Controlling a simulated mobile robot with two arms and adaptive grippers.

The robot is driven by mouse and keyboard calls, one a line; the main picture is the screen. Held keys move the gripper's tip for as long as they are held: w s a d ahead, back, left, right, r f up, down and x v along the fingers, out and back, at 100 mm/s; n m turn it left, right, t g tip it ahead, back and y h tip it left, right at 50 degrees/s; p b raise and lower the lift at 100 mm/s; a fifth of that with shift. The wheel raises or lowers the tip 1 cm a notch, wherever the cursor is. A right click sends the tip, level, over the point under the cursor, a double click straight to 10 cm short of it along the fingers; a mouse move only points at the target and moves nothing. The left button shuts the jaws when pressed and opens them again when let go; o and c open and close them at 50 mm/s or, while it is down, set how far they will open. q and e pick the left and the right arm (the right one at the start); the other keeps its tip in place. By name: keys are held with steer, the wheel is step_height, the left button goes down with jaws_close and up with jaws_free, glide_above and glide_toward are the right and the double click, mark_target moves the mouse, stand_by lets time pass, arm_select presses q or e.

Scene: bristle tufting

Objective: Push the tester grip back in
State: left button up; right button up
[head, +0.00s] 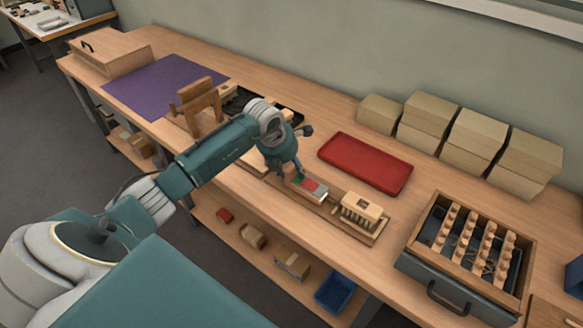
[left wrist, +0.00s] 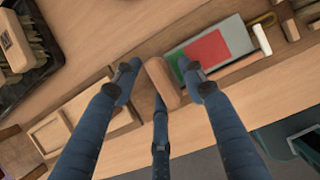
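The tester shows on the bench in the head view as a grey plate with a green and red field (head: 311,186). In the left wrist view the same field (left wrist: 208,53) lies at the upper right. The tester grip (left wrist: 163,82), a rounded wooden bar, stands just left of the plate. My left gripper (left wrist: 160,85) is over it with its fingers spread, one on each side of the grip and a third below. Gaps show beside the grip, so it does not look clamped. In the head view the left gripper (head: 285,168) hides the grip. My right gripper is out of view.
A red tray (head: 366,162) lies behind. A drawer of pegged rails (head: 468,245) stands at the right, a wooden stand (head: 199,106) at the left. Cardboard boxes (head: 432,118) line the wall.

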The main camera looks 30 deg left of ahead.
arm_select(q)
steer(key=v, duration=1.2)
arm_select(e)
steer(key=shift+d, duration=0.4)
